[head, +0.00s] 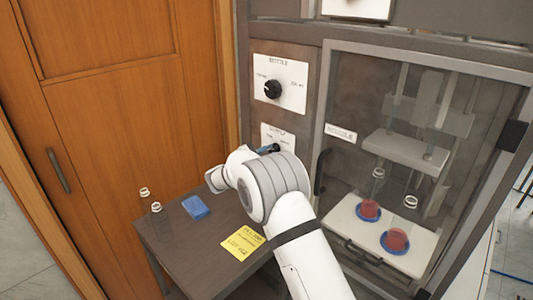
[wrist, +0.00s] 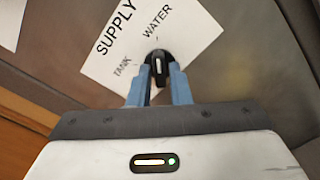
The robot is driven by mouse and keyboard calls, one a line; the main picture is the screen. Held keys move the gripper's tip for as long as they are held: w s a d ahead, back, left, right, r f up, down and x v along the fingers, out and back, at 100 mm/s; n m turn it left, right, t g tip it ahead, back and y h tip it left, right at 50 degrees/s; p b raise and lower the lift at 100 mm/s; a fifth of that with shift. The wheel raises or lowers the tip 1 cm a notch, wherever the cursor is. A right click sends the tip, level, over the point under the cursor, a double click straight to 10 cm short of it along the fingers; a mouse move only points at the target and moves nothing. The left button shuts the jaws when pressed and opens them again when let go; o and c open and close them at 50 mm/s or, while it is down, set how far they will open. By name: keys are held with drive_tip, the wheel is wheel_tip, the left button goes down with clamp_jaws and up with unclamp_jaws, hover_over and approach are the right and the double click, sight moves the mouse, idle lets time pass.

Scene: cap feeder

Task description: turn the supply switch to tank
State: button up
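The supply switch (wrist: 158,62) is a black knob with a white mark on a white plate (wrist: 205,38) lettered SUPPLY, TANK and WATER. In the wrist view the plate is tilted, with TANK left of the knob and WATER above it. The white mark runs roughly up and down the picture; which word it points to is unclear. My gripper (wrist: 159,78) has its blue fingers on either side of the knob, seemingly touching it. In the head view my gripper (head: 268,149) is at the supply plate (head: 277,134), and my arm hides the knob.
Above is the bottle plate with its black knob (head: 272,89). To the right is a glazed cabinet (head: 341,132) with red-filled bottles on blue bases. Below left, a dark table (head: 185,250) holds clear bottles, a blue block (head: 195,207) and a yellow note (head: 243,243).

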clamp_jaws()
drive_tip(key=shift+n, duration=0.3)
drive_tip(key=n+p, duration=0.1)
drive_tip(key=n, duration=0.2)
drive_tip(key=shift+n, duration=0.3)
drive_tip(key=n+p, duration=0.2)
drive_tip(key=n, duration=0.2)
drive_tip(key=shift+r+n, duration=0.1)
drive_tip(key=shift+n, duration=0.2)
drive_tip(key=n+p, duration=0.2)
drive_tip(key=n, duration=0.2)
drive_tip(key=n+p, duration=0.2)
drive_tip(key=n, duration=0.3)
drive_tip(key=shift+p, duration=0.35)
drive_tip(key=shift+o, duration=1.9)
unclamp_jaws()
